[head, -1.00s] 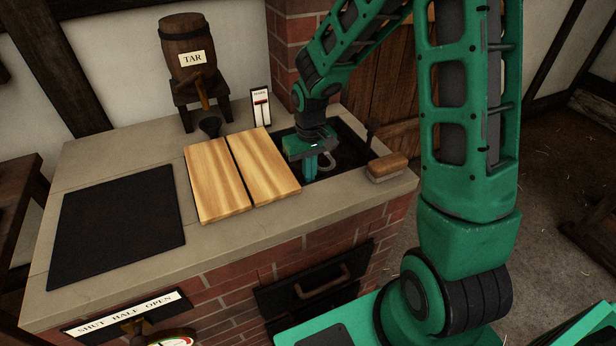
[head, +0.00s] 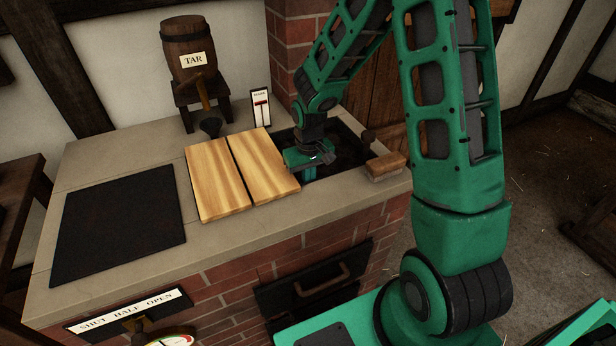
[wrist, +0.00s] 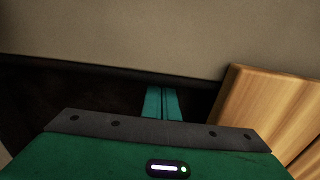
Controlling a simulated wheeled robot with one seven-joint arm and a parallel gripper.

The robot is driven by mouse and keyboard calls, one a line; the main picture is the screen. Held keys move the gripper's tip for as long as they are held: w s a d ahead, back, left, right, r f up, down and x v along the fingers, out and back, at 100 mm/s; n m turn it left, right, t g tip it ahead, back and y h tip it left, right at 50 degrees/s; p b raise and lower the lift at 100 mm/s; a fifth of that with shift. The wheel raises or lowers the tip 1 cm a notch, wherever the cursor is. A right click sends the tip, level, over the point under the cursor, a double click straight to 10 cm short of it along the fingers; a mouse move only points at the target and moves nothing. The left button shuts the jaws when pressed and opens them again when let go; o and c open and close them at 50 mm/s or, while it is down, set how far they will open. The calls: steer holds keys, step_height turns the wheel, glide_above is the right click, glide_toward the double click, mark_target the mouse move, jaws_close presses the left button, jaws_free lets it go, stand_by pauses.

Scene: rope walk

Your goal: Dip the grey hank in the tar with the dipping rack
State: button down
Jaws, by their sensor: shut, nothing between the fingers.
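My gripper (head: 309,174) points down at the front left part of a dark, sunken basin (head: 350,150) in the bench top, close to the pale boards. Its two teal fingers (wrist: 162,101) are together in the wrist view, with nothing between them. The basin's inside is very dark, and I cannot tell how deep it is or what lies in it. I can make out neither the grey hank nor the dipping rack.
Two pale boards (head: 222,178) lie left of the basin; one also shows in the wrist view (wrist: 262,100). A brush-like wooden block (head: 386,166) sits on the basin's right rim. A black plate (head: 118,222) covers the bench's left.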

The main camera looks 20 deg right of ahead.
steer(key=shift+s+f, duration=0.25)
steer(key=shift+s, duration=0.05)
steer(key=shift+w+r, duration=0.15)
steer(key=shift+w, duration=0.05)
step_height(320, 180, up, 14)
steer(key=shift+w, duration=0.15)
stand_by(5.2)
